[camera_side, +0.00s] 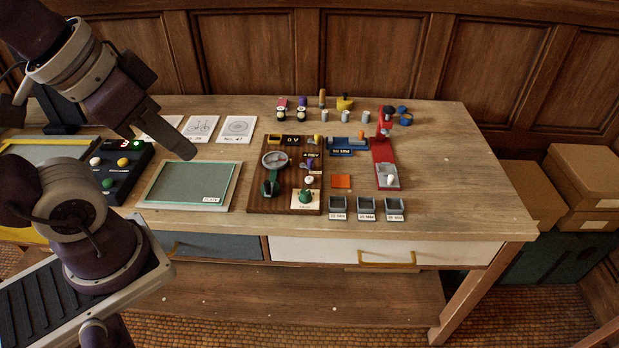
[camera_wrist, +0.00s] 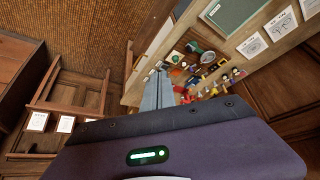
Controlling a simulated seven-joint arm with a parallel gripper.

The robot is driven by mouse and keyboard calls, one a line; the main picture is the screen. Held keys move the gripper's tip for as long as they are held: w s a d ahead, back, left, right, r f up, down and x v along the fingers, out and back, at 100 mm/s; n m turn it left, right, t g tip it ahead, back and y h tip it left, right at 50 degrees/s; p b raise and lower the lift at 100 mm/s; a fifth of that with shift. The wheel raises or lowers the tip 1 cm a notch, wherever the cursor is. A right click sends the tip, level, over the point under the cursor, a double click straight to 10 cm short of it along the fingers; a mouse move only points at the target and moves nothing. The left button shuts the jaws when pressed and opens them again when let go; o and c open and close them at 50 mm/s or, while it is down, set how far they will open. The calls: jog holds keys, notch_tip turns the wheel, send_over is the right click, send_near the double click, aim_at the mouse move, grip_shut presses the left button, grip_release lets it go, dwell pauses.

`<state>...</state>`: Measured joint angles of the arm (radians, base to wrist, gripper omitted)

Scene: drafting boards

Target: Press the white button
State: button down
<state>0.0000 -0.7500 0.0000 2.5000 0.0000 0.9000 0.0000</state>
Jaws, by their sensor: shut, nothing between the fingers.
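A black button box (camera_side: 124,181) sits on the left part of the table. A second white round knob or button (camera_side: 309,180) is on the dark wooden board (camera_side: 262,205) at the table's middle. My gripper (camera_side: 188,154) is shut and empty. In the side view it appears above the green slate, right of the button box and touching nothing visible. Its shut fingers also show in the wrist view (camera_wrist: 159,78), where I cannot make out the button box.
A framed green slate (camera_side: 190,186) lies between the box and the wooden board. Picture cards (camera_side: 201,129) lie behind it. A red stand (camera_side: 384,150), small grey trays (camera_side: 366,208) and several little pieces are further right. The table's right end is clear.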

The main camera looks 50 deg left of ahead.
dwell(0.8)
jog(key=n+t, duration=0.4)
jog(key=n, duration=0.4)
send_over(307, 181)
notch_tip(307, 181, down, 20)
jog(key=r, duration=0.1)
jog(key=shift+f+h, duration=0.25)
jog(key=shift+h, duration=0.05)
jog(key=shift+f, duration=0.1)
jog(key=shift+f, duration=4.3)
jog(key=shift+f, duration=0.1)
jog(key=shift+f, duration=0.3)
